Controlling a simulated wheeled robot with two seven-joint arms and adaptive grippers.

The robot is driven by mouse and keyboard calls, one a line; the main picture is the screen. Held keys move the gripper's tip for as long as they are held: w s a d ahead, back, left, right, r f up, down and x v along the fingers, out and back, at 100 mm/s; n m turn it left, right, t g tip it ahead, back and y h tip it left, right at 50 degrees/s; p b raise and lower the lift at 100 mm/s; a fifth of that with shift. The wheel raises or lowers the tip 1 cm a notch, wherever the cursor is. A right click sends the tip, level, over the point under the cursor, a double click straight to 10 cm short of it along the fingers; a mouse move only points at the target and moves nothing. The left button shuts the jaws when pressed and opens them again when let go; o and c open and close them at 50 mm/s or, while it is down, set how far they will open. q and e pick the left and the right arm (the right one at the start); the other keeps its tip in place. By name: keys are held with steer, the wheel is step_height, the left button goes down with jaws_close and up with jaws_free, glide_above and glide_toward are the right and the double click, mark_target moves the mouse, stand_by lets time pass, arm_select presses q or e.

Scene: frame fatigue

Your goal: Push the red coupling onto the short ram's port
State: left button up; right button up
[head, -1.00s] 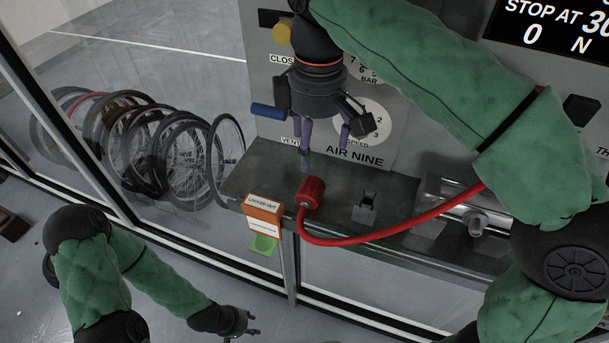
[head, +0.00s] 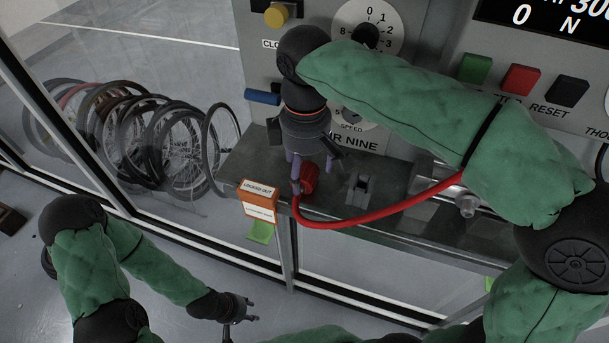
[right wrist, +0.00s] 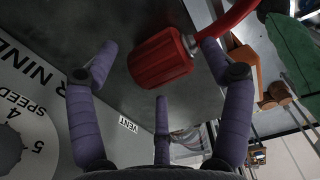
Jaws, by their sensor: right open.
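The red coupling (head: 309,179) sits on the grey bench ledge at the end of a red hose (head: 385,214). My right gripper (head: 308,178) is directly over and around it, pointing down, with its fingers partly hiding it. In the right wrist view the coupling (right wrist: 160,58) lies between the spread purple fingers of the open right gripper (right wrist: 155,75), with no clear contact. My left gripper (head: 252,312) hangs low at the bottom, away from the bench, and whether its fingers are open is unclear. I cannot make out the short ram's port for certain.
An orange locked-out box (head: 258,203) hangs on the bench's front edge, with a green tag below. A small grey bracket (head: 360,190) stands right of the coupling. The control panel (head: 430,75) rises behind. Bicycle wheels (head: 150,140) stand behind glass at left.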

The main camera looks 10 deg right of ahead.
mark_target(305, 170)
steer(key=shift+s, duration=0.15)
steer(key=c, duration=1.3)
steer(key=shift+r, duration=0.1)
steer(key=shift+r, duration=0.45)
step_height(305, 170, up, 2)
steer(key=shift+r+b, duration=0.2)
steer(key=shift+b, duration=0.1)
steer(key=s+d+r+b, duration=0.1)
steer(key=s+d+r, duration=0.1)
steer(key=s+r, duration=0.7)
steer(key=s, duration=0.4)
steer(key=shift+s+d+r+b, duration=0.3)
steer(key=shift+s+b, duration=0.05)
